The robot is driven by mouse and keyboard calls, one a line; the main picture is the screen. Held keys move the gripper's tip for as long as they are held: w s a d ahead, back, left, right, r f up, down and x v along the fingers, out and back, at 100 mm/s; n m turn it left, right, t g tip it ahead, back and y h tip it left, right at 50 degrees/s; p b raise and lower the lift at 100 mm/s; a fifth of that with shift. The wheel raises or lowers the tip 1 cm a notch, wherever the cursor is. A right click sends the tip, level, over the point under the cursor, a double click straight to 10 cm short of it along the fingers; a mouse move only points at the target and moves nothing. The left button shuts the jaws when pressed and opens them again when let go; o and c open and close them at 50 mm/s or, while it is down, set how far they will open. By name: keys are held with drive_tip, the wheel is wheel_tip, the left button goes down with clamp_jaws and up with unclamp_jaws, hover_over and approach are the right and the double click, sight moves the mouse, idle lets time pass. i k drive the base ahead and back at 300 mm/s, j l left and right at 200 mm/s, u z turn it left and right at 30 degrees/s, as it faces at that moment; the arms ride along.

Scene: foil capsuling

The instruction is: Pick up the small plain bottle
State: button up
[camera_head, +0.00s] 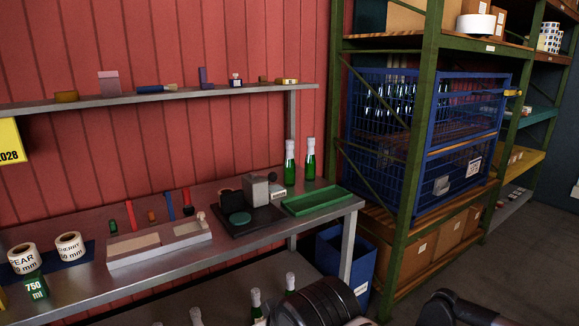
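Two green bottles with pale foil tops stand upright side by side at the back right of the steel workbench: a left one (290,163) and a right one (310,159). Both look similar in size. Tops of more foil-necked bottles show low down, below the bench front: one (255,302), another (290,282) and a third (196,316). Their bodies are mostly cut off or hidden. I cannot tell which bottle is the small plain one. Dark rounded parts of my arm show at the bottom edge; my gripper's fingers are not in view.
A green tray (345,197) lies in front of the bench bottles. A dark mat with a grey block device (256,190) is left of it. Label rolls (69,246) sit at left. A blue bin (333,260) and blue cage (375,150) stand at right.

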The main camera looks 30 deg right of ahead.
sight(288, 164)
drive_tip(key=i+l+z, duration=0.1)
drive_tip(key=i+z, duration=0.35)
drive_tip(key=i+j+z, duration=0.1)
drive_tip(key=i+z, duration=0.3)
drive_tip(key=i+j+z, duration=0.25)
drive_tip(key=i+z, duration=0.2)
drive_tip(key=i+j+z, duration=0.45)
drive_tip(key=k+l, duration=0.05)
drive_tip(key=l, duration=0.05)
